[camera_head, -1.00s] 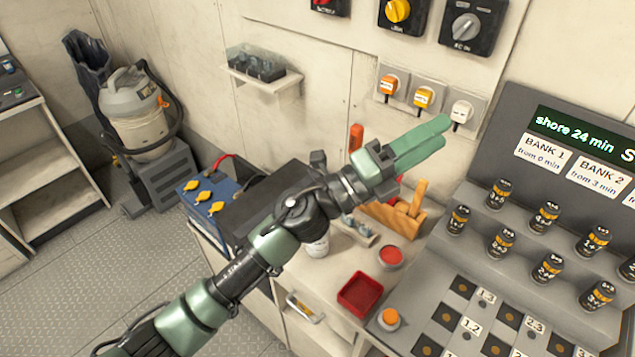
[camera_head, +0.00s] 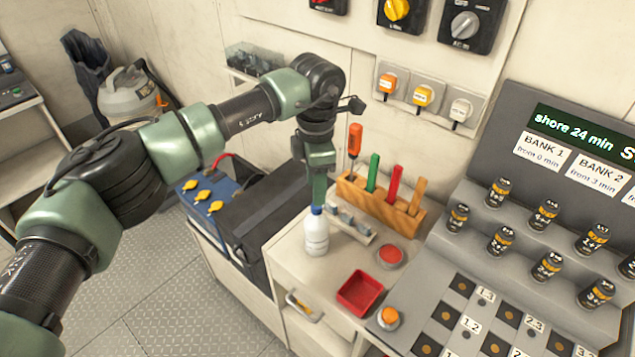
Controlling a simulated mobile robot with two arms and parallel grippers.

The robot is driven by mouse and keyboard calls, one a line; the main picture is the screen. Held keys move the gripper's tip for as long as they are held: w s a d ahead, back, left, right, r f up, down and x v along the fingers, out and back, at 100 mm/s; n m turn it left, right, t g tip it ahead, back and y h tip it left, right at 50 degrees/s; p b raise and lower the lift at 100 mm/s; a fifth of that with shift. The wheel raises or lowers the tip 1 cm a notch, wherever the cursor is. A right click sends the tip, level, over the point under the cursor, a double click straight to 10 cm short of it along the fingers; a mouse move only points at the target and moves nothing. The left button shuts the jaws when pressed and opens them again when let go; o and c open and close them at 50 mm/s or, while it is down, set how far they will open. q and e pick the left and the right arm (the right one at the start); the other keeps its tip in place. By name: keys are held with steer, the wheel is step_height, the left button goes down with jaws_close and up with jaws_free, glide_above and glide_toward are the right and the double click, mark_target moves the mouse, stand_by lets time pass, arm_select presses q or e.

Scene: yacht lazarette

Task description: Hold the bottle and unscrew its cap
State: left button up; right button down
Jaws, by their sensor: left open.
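A white bottle (camera_head: 317,236) stands upright on the counter, near its left edge. Its blue cap (camera_head: 316,210) is on top. My left gripper (camera_head: 319,198) points down directly above the bottle. Its green fingers are open, with their tips close to the cap. They overlap in this view, so I cannot tell whether they touch the cap or sit around it. My right gripper is not in view.
A wooden rack (camera_head: 380,204) with several upright tools stands behind and right of the bottle. A red tray (camera_head: 360,291), a red round button (camera_head: 391,256) and an orange button (camera_head: 389,316) are to the right. A battery (camera_head: 207,199) is left.

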mark_target(317, 229)
arm_select(q)
steer(key=shift+f+b, duration=1.25)
steer(key=shift+f, duration=2.3)
